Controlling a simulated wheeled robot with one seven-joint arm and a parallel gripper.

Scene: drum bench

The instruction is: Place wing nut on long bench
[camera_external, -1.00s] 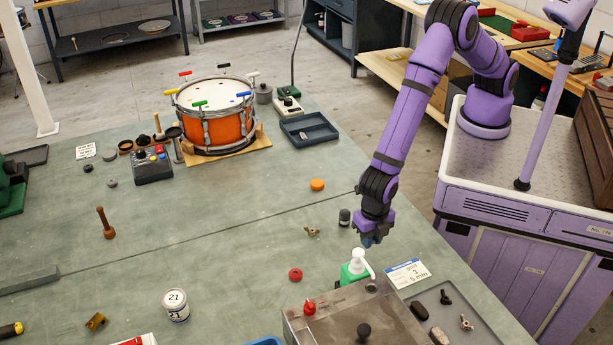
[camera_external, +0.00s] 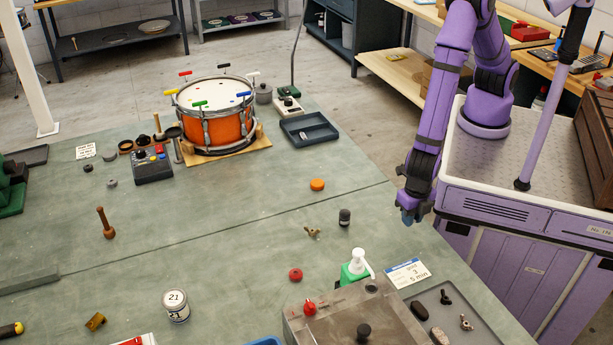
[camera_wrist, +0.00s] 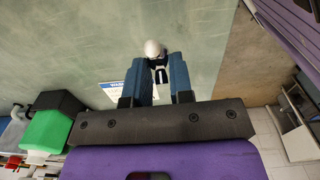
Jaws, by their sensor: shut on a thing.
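A brass-coloured wing nut (camera_external: 312,232) lies on the bench left of a small black jar (camera_external: 344,217). Another wing nut (camera_external: 466,323) lies in the grey tray (camera_external: 484,325) at the front right.
A green pump bottle (camera_external: 354,270), a label card (camera_external: 407,273) and a metal box (camera_external: 350,315) stand near the front right. An orange puck (camera_external: 317,184) and a red puck (camera_external: 295,274) lie on the bench. The orange drum (camera_external: 215,125) is behind.

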